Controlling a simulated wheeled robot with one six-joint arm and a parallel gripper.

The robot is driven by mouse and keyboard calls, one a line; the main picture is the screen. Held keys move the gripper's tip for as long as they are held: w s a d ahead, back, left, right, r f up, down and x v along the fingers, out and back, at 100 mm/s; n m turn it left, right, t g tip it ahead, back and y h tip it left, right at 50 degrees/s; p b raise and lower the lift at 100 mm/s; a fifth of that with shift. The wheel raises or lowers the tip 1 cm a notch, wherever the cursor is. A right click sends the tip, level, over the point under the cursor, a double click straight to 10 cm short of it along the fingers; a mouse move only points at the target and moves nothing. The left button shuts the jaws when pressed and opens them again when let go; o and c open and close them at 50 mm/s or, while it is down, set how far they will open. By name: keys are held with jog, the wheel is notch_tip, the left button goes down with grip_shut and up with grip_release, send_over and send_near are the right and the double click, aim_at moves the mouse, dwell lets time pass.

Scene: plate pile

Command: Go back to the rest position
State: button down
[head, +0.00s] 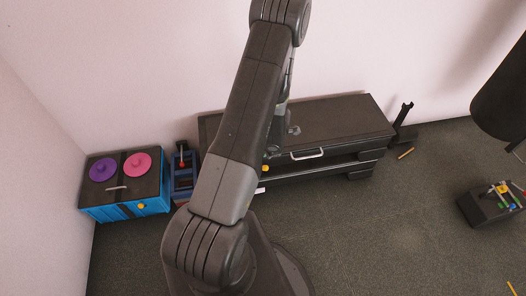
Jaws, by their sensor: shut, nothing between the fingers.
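My arm (241,110) rises from my base at the bottom of the head view and bends at the top of the picture. Part of its far link (287,72) shows behind the upper arm, folding back down in front of the black cabinet. My gripper is hidden behind the arm, so I cannot make out its fingers. A purple round plate (103,169) and a pink round plate (137,164), each with a knob, lie side by side on a blue box with a dark top (121,209) at the left. The arm is apart from both.
A low black cabinet (345,112) with a handle stands against the wall. A blue stand with a red-topped lever (183,181) is between it and the box. A dark tray of coloured pieces (478,212) lies at the right. Floor (370,230) in front is clear.

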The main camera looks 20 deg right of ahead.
jog(key=shift+s+d+r, duration=0.1)
jog(key=shift+s+r, duration=0.05)
jog(key=shift+r, duration=0.4)
jog(key=d+b+x, duration=0.1)
jog(key=b+x, duration=0.7)
jog(key=x, duration=0.4)
jog(key=shift+a, duration=0.25)
